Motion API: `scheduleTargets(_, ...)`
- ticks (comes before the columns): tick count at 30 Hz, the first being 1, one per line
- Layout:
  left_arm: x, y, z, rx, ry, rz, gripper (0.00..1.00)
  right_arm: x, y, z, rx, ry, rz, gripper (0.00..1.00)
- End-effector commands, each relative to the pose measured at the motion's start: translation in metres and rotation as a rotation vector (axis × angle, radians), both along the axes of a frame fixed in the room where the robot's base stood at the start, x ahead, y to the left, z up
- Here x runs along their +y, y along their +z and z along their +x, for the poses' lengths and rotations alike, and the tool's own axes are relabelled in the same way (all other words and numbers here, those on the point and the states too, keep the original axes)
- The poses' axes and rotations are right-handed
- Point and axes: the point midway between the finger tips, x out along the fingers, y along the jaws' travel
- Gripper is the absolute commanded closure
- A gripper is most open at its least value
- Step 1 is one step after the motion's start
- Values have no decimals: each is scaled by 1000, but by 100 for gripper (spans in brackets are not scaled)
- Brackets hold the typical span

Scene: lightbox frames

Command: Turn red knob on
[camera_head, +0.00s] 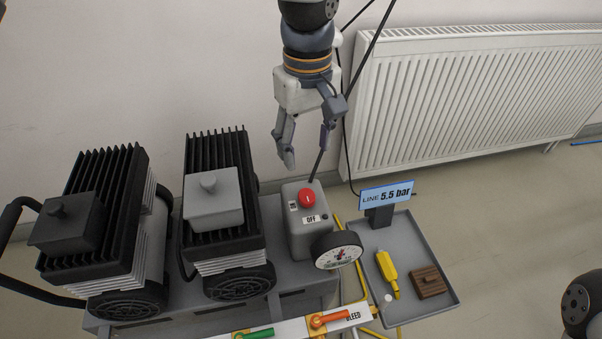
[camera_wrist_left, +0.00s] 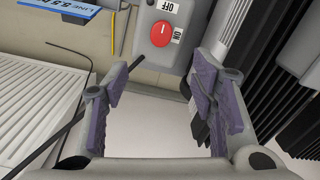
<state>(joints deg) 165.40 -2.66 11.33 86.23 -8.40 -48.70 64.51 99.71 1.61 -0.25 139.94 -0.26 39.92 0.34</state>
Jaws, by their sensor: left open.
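The red knob (camera_head: 307,198) is round and sits on the sloping top of a grey switch box (camera_head: 297,241). An OFF label is in front of it and an ON label to its left. In the left wrist view the knob (camera_wrist_left: 162,33) shows whole near the top, uncovered, between and beyond the fingers. Its small pale mark is too small to read for direction. My left gripper (camera_head: 306,152) is open and empty, above and behind the knob, fingers pointing down, apart from it. Its two purple-padded fingers (camera_wrist_left: 160,75) frame the wrist view. My right gripper is out of view.
Two black finned compressor units (camera_head: 222,205) stand left of the box. A gauge (camera_head: 338,250) is at its front right. A tray (camera_head: 440,270) holds a yellow marker-like item, a brown block and a LINE 5.5 bar display (camera_head: 386,196). Green and orange levers (camera_head: 330,319) lie in front. A radiator (camera_head: 480,105) is behind.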

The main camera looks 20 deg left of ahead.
Motion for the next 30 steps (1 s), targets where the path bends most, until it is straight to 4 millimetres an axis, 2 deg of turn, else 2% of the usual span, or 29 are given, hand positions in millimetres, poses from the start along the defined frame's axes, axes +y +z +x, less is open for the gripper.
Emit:
scheduleTargets(6,0,-56,-2,9,-1,-1,48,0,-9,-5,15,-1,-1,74)
scheduleTargets(12,0,-99,-2,6,-1,-2,48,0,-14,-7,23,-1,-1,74)
scheduleTargets(17,0,-114,-1,3,-1,-2,48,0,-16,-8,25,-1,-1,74)
scheduleTargets(25,0,-115,-1,1,-1,-2,48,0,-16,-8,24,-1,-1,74)
scheduleTargets(30,0,-115,-1,1,-1,-2,87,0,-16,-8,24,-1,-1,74)
